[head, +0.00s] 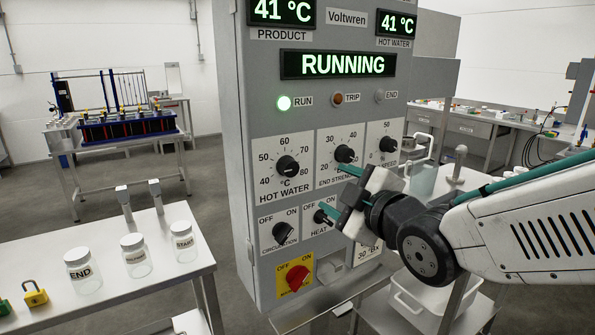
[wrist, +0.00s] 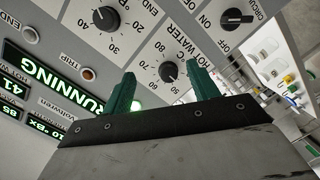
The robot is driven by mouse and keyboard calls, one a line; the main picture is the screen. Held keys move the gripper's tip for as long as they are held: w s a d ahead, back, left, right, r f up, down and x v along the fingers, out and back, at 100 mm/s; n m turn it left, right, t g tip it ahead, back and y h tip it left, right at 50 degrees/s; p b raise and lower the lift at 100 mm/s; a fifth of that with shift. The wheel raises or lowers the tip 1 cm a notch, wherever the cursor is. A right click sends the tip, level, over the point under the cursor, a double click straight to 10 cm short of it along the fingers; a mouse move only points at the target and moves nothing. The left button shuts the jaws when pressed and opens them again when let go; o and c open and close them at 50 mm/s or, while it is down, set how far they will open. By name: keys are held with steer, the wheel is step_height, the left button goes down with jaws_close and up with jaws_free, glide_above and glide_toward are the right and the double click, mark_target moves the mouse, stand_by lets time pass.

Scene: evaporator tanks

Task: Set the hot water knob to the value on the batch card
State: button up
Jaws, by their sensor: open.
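The hot water knob (head: 287,166) is a black dial on the grey panel, with a scale from 40 to 80 °C. Its pointer is too small to read surely. In the wrist view the knob (wrist: 168,71) appears between my fingertips, with the panel beyond them. My gripper (head: 338,190) is open and empty, with teal fingers, in front of the panel to the right of the knob. It does not touch the knob. A white label (head: 368,252) reading "30" is partly hidden behind my gripper; I cannot tell whether it is the batch card.
Other knobs sit close by: strength (head: 344,154), speed (head: 388,145), circulation (head: 283,232) and heat (head: 322,215). A red switch (head: 297,278) is below. The status display (head: 338,64) reads RUNNING; the hot water display (head: 397,23) reads 41 °C. Jars stand on the left table (head: 150,262).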

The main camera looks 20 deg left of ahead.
steer(key=n+y, duration=0.2)
glide_toward(293, 170)
steer(key=x, duration=0.9)
steer(key=shift+w+a, duration=0.15)
steer(key=shift+c, duration=0.3)
steer(key=c, duration=0.9)
